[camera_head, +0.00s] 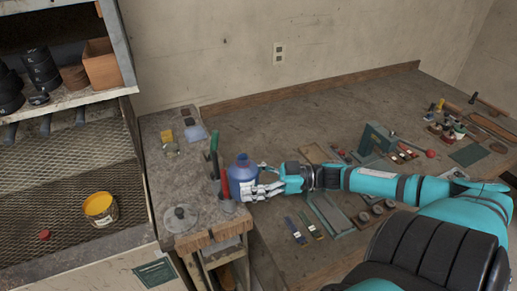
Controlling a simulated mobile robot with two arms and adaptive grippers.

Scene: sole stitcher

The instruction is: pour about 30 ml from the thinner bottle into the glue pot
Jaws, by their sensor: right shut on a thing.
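The blue bottle (241,173), which looks like the thinner bottle, stands about upright at the right edge of the narrow bench. My right gripper (258,191) reaches in from the right and is shut on its side, covering part of it. I cannot tell whether the bottle touches a surface. A yellow pot (101,209), likely the glue pot, sits on the mesh shelf at the left, well apart from the bottle. Its top looks open, with yellow-orange showing inside. My left gripper is out of view.
A green-handled tool (214,155) and a red-handled tool (225,183) stand close left of the bottle. A round metal lid (180,217) lies on the narrow bench. A small red cap (44,234) lies left of the pot. An upper shelf (60,104) overhangs the mesh.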

